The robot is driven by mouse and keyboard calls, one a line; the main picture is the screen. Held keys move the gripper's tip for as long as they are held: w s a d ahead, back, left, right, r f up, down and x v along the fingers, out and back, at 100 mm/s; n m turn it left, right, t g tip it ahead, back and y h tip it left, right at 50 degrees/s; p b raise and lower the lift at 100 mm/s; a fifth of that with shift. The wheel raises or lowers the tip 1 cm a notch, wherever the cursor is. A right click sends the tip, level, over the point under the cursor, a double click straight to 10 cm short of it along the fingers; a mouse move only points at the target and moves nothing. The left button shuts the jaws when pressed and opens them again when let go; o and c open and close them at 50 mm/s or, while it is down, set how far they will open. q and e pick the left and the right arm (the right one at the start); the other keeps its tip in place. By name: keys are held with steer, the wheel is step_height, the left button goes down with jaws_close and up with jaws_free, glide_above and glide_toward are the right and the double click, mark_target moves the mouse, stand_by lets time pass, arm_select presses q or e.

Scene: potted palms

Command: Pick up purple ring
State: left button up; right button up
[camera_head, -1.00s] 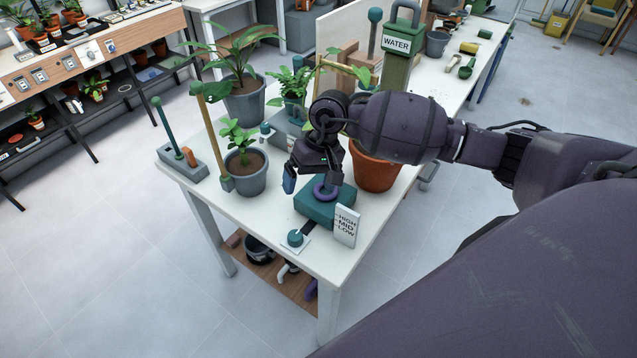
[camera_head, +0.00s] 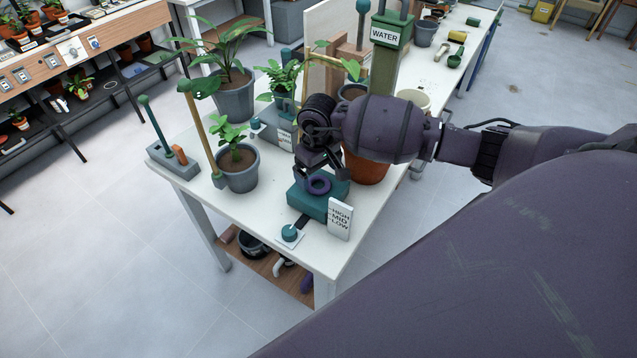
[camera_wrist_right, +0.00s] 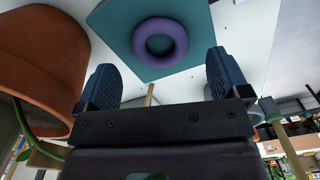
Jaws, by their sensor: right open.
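The purple ring (camera_head: 318,184) lies flat on top of a teal block (camera_head: 309,203) near the front corner of the white table. In the right wrist view the ring (camera_wrist_right: 160,43) shows whole, on the teal surface (camera_wrist_right: 126,36), beyond the gap between the two blue fingertips. My right gripper (camera_head: 319,172) is just above and behind the ring in the head view; in the wrist view my gripper (camera_wrist_right: 160,84) has its fingers wide apart and nothing between them. The ring appears apart from both fingers. My left gripper does not show.
A card reading HIGH, MID, LOW (camera_head: 340,219) and a teal knob (camera_head: 289,233) stand before the block. A large terracotta pot (camera_head: 365,166) is close on the right. A grey potted plant (camera_head: 240,174) stands left. A green WATER container (camera_head: 388,60) is behind.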

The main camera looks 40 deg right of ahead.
mark_target(318, 187)
steer(key=shift+f, duration=1.65)
steer(key=c, duration=1)
steer(key=shift+r, duration=0.15)
